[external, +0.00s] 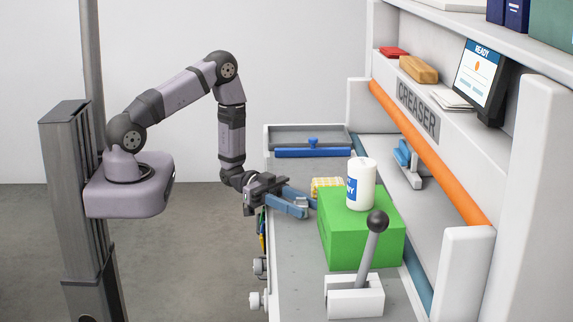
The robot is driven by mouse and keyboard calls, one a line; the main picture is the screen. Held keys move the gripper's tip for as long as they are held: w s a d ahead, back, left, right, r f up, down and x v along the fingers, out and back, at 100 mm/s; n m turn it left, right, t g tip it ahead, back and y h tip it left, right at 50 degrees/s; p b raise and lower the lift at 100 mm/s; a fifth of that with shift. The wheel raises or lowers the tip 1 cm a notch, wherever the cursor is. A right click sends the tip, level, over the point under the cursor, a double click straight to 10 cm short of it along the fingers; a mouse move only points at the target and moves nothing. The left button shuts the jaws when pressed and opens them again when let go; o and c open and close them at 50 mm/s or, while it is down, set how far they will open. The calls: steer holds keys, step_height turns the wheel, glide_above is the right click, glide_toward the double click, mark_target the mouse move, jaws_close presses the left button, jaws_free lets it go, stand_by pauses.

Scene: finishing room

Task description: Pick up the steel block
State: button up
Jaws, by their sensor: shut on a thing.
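My gripper (304,206) reaches over the grey bed of the bench from the left, low beside the green box (362,235). Its blue-grey fingers point right and are closed on a small grey piece, which looks like the steel block (300,202). The fingers cover most of it, so its shape and whether it touches the bed cannot be told. The fingertips are close to the left side of the green box.
A white bottle (361,185) stands on the green box. A yellow checked cloth (326,184) lies behind the fingertips. A black-knobbed lever (373,240) rises in front of the box. The creaser housing (437,125) with its orange bar (430,150) borders the right.

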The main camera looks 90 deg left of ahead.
mark_target(301, 198)
steer(key=shift+r, duration=0.15)
steer(key=shift+r+b, duration=0.55)
steer(key=shift+r, duration=4.3)
